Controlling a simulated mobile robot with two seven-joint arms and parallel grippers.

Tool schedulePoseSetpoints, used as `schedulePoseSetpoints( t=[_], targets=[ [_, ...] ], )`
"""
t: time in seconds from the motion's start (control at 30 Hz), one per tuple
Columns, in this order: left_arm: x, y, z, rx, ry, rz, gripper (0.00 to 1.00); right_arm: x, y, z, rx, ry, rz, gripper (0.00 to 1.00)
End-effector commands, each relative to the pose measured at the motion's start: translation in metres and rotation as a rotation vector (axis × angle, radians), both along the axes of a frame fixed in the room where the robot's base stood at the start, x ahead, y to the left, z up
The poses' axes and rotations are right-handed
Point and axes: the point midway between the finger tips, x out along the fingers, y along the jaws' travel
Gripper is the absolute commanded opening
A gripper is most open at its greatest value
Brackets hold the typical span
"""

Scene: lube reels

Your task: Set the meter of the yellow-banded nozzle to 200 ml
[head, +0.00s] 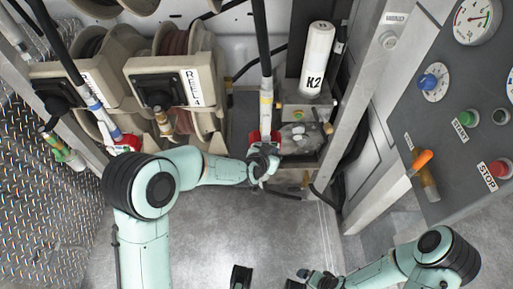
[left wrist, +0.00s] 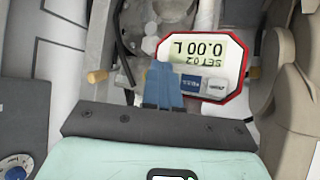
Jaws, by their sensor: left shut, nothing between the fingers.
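The yellow-banded nozzle (head: 266,98) hangs upright at the centre of the head view, with a red-rimmed meter (head: 276,137) at its lower end. In the left wrist view the meter (left wrist: 205,49) is upside down. Its display appears to read 0.00 L with SET 0.2 on the small line. A blue button (left wrist: 190,82) and a pale button (left wrist: 217,85) sit by the display. My left gripper (head: 262,165) is shut and empty at the meter. Its fingertips (left wrist: 163,72) overlap the meter's edge beside the blue button; contact is unclear. My right gripper (head: 312,276) is at the bottom edge, partly cut off.
A blue-banded nozzle (head: 94,101) with another red meter (head: 127,143) hangs left. Reel housings (head: 165,84) stand behind. A K2 canister (head: 317,50) is right of the nozzle. A control panel (head: 465,85) fills the right side. The floor (head: 215,225) is clear.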

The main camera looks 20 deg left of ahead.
Motion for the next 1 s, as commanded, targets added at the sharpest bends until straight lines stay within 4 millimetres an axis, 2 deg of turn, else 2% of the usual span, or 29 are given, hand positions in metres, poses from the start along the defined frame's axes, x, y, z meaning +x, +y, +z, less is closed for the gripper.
schedulePoseSetpoints(
  t=[0.4,0.77,1.0],
  targets=[
    [-0.019,-0.006,0.001,-0.001,0.0,0.001,0.0,0.0,0.0,0.004,0.0,-0.001,0.0,1.0],
    [-0.021,-0.006,0.001,0.0,0.0,0.0,0.0,0.0,0.0,0.004,0.001,-0.001,0.0,1.0],
    [-0.041,-0.013,0.001,0.0,0.001,-0.002,0.0,0.001,0.0,0.007,0.0,-0.002,0.0,1.0]
  ],
)
